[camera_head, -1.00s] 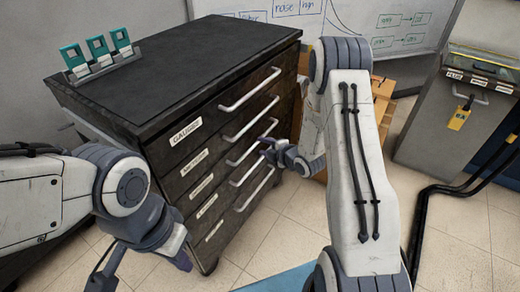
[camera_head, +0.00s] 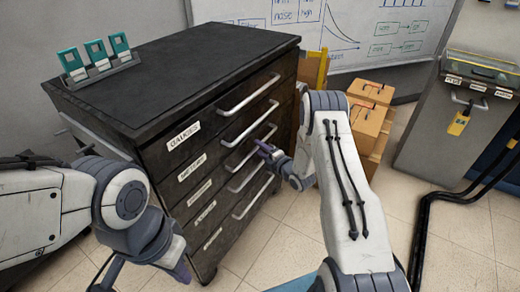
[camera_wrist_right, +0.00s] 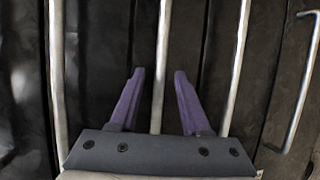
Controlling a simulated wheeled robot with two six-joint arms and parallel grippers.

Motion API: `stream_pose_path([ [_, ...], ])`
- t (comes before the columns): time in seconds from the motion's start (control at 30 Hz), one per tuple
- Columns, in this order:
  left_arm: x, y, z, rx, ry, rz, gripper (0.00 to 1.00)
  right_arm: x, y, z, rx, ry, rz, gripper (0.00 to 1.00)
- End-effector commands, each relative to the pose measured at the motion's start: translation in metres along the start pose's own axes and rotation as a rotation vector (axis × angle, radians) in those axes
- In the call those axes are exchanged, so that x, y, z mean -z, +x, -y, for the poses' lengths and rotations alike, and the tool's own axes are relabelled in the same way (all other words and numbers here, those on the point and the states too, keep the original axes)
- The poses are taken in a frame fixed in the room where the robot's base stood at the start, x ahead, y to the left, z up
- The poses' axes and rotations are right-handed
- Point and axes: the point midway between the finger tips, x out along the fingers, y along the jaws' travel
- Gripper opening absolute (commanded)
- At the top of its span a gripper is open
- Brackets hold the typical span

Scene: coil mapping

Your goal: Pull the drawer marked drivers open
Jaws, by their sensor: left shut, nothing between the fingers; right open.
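The dark cabinet (camera_head: 190,75) has several stacked drawers with silver bar handles and white labels on the front. The top label reads GAUGES (camera_head: 184,135); the lower labels are too blurred to read surely, so I cannot tell which is marked drivers. My right gripper (camera_head: 261,148) is at the third drawer's handle (camera_head: 240,160), near its right end. In the right wrist view, the open right gripper (camera_wrist_right: 158,75) has a handle bar (camera_wrist_right: 161,60) running between its two purple fingers, with no clear grip on it. My left gripper (camera_head: 181,271) is shut and empty, low at the left, clear of the cabinet.
Teal gauges in a rack (camera_head: 97,60) stand on the cabinet top. Cardboard boxes (camera_head: 368,118) are stacked right of the cabinet, behind my right arm. A grey bin (camera_head: 450,130) and black cables (camera_head: 430,215) are further right. The floor before the drawers is clear.

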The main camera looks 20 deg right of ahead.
Motion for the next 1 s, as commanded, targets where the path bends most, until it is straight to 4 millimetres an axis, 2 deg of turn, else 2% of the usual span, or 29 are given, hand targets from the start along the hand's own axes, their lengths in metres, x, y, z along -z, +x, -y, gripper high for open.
stream_pose_path([
  [0.33,0.0,0.0002,0.0,0.0,0.0,0.0,0.0,-0.0001,0.006,0.0001,0.001,0.002,0.001,0.47],
  [0.37,0.0,0.0002,0.0,0.0,0.0,0.0,0.0,-0.0002,0.006,0.0001,0.001,0.002,0.001,0.43],
  [0.4,0.0,0.0002,0.0,0.0,0.0,0.0,0.0,-0.0002,0.0059,0.0001,0.001,0.001,0.001,0.28],
  [0.47,0.0,0.0002,0.0,0.0,0.0,0.0,0.0,-0.0002,0.0059,0.0001,0.001,0.001,0.001,0.05],
  [0.5,0.0,0.0002,0.0,0.0,0.0,0.0,0.0,-0.0003,0.0058,0.0001,0.001,0.001,0.001,0.0],
  [1.0,0.0,0.0002,0.0,0.0,0.0,0.0,0.0,-0.0007,0.0054,0.0003,0.002,0.001,0.001,0.0],
])
